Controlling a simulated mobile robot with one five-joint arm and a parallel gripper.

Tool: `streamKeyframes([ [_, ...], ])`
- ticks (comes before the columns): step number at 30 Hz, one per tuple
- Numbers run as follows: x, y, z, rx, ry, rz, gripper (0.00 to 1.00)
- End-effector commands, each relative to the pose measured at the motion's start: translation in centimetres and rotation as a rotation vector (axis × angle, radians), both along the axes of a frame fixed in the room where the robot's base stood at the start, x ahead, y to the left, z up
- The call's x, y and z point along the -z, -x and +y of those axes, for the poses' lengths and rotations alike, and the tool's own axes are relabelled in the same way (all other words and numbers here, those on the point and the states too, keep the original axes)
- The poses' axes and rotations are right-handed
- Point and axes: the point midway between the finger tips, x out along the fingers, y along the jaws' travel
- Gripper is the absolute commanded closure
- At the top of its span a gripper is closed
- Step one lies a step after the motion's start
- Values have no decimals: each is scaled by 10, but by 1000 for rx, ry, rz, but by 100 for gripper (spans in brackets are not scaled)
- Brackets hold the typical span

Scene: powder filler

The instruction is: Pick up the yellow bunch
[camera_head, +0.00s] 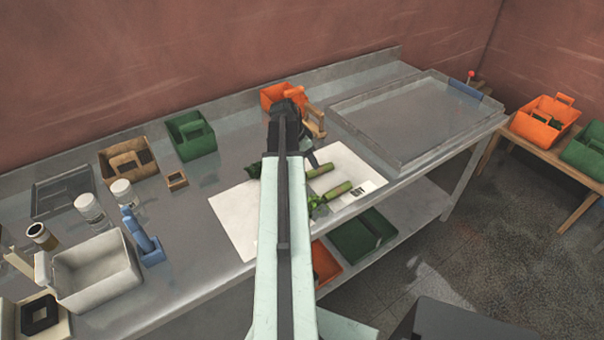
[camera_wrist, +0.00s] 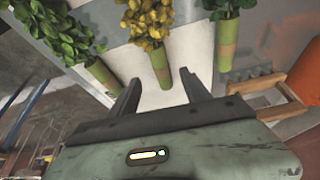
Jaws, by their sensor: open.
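The yellow bunch (camera_wrist: 150,25) shows in the wrist view at top centre, with yellow leaves and a green-wrapped stem (camera_wrist: 161,66). It lies on the white sheet, just beyond my gripper's fingers. My gripper (camera_wrist: 160,85) is open, with its fingers either side of the line of that stem and nothing between them. A green leafy bunch (camera_wrist: 62,35) lies to its left and another wrapped bunch (camera_wrist: 228,40) to its right. In the head view my arm hides the yellow bunch; green-wrapped stems (camera_head: 338,190) show right of the arm on the white sheet (camera_head: 232,212).
A wooden piece (camera_wrist: 262,88) stands close right of my gripper, beside an orange bin (camera_head: 272,94). A shallow metal tray (camera_head: 415,112) fills the bench's right side. A green bin (camera_head: 190,135), a white bin (camera_head: 97,270) and a blue tool (camera_head: 145,240) stand left.

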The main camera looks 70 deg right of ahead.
Motion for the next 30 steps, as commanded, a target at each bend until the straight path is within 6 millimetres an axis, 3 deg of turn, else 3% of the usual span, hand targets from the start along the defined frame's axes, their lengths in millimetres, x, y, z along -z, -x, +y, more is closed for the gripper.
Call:
streamKeyframes([
  [6,25,-3,-3,-14,-2,0,45],
  [13,31,-5,-3,-21,-2,0,45],
  [21,74,4,-13,-23,-2,1,45],
  [29,73,5,-14,-25,-2,1,45],
  [30,73,5,-14,-25,-2,1,53],
])
